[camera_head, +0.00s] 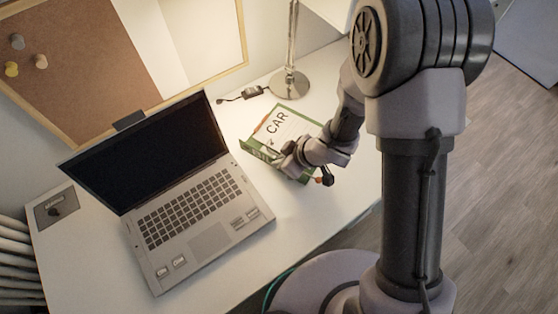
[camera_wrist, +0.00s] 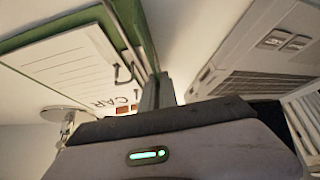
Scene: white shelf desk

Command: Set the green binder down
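The green binder (camera_head: 281,124) has a white cover sheet marked CAR and lies face up to the right of the laptop in the head view. My gripper (camera_head: 287,158) is at its near edge and hides part of that side. In the wrist view the binder (camera_wrist: 72,66) fills the left side, and its green edge runs down to the fingers of my gripper (camera_wrist: 162,88). The fingers are close together and appear shut on that edge. I cannot tell whether the binder's underside touches the white desk (camera_head: 95,262).
An open laptop (camera_head: 190,205) stands left of the binder. A lamp base (camera_head: 289,84) with a cable is behind it. A corkboard (camera_head: 75,65) leans at the back wall. A small dark item (camera_head: 55,207) lies at the left. Free desk is narrow between laptop and binder.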

